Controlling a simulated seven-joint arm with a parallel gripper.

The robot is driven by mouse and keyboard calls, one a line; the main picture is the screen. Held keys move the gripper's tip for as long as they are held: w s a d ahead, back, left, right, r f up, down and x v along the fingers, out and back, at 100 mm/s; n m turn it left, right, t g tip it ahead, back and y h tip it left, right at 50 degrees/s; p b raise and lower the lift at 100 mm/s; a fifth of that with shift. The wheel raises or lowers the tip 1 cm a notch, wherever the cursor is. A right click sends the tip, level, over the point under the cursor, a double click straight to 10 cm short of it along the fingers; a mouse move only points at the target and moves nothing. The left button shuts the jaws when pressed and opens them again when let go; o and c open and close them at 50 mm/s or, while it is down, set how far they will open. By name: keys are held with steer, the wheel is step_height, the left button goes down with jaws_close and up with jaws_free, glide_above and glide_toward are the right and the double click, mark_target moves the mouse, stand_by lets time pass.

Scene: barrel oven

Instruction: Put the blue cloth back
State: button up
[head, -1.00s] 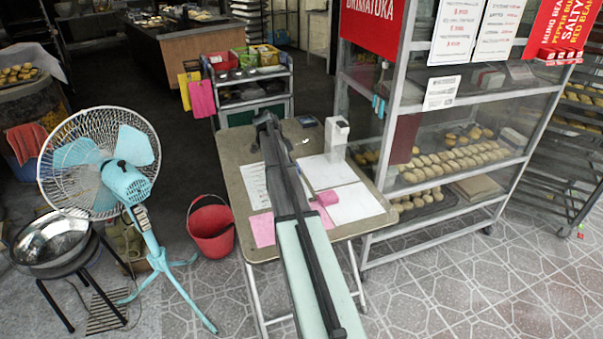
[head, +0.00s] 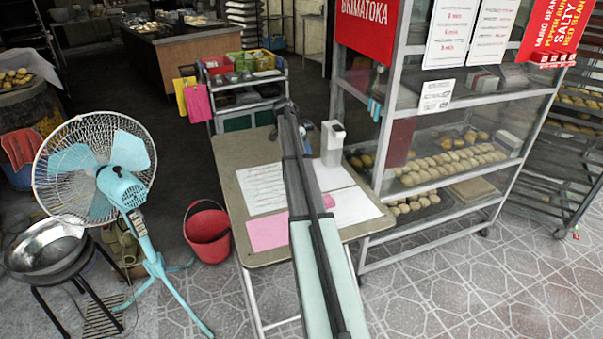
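Small light-blue pieces that look like cloth (head: 374,109) hang at the left post of the glass display rack (head: 392,130). I cannot tell for certain whether one of them is the task's blue cloth. A small bluish item (head: 308,126) lies at the far edge of the folding table (head: 232,152), partly behind my arm. My gripper (head: 287,106) is at the far end of my arm, over the table's far edge, left of the blue pieces and apart from them. Its fingers are too small and dark to show whether they are open or hold anything.
A white bottle or dispenser (head: 332,143) stands on the table close right of my arm. Papers (head: 262,187) and a pink sheet (head: 267,231) lie there. A trolley with coloured baskets (head: 240,95) stands behind. A red bucket (head: 207,233) and fan (head: 95,170) are left.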

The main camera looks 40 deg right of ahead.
steer(key=shift+f, duration=5)
steer(key=shift+f, duration=0.1)
steer(key=o, duration=1)
steer(key=v, duration=1.2)
steer(key=shift+a, duration=0.1)
